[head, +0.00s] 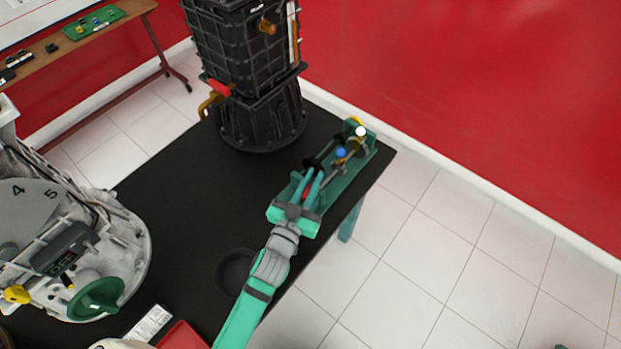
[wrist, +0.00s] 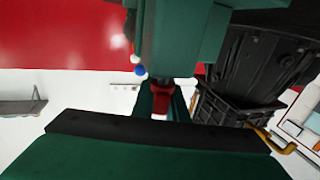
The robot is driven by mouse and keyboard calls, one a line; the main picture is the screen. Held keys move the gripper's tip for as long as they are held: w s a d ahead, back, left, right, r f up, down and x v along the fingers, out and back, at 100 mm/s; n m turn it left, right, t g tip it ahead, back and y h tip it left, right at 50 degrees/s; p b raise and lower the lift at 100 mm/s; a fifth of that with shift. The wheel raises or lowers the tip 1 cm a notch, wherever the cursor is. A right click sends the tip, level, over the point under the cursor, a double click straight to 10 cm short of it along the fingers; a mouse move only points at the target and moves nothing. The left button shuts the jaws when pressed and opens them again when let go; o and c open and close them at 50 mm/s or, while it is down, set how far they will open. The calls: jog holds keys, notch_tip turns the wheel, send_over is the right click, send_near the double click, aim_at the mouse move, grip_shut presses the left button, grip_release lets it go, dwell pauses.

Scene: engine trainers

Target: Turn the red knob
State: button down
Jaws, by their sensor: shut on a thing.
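My gripper (head: 312,176) is at the near end of a green trainer (head: 362,160) on the black table's right side. A small patch of the red knob (head: 306,192) shows between its fingers, mostly hidden by them. In the wrist view the red knob (wrist: 160,98) sits between the two large finger shapes, and my gripper (wrist: 160,104) is shut on it. How far the knob is turned cannot be told.
The trainer also carries a blue ball (head: 340,152) and a white ball (head: 361,131). A tall black housing (head: 262,115) with a red part (head: 220,89) stands to the left. A black bowl (head: 232,272) is beside my arm. A cutaway gearbox (head: 125,240) is at left.

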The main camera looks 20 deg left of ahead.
jog(key=shift+s+d+f+m+g+h, duration=0.1)
jog(key=shift+d+m+g+h, duration=0.1)
jog(key=shift+m+h, duration=0.5)
jog(key=shift+w+d+m+g+h, duration=0.1)
jog(key=shift+d+m+g+h, duration=0.2)
jog(key=shift+h, duration=0.6)
jog(key=shift+s+d+f+m+g+h, duration=0.1)
jog(key=shift+m+h, duration=0.5)
jog(key=shift+h, duration=0.2)
jog(key=shift+s+d+m+g+h, duration=0.15)
jog(key=shift+m+g+h, duration=0.35)
jog(key=shift+h, duration=0.4)
jog(key=shift+s+d+m+g+h, duration=0.15)
jog(key=shift+m+g+h, duration=0.15)
jog(key=shift+m+h, duration=0.5)
jog(key=shift+h, duration=0.3)
jog(key=c, duration=1.8)
grip_release()
jog(key=shift+o, duration=0.2)
jog(key=shift+r, duration=0.25)
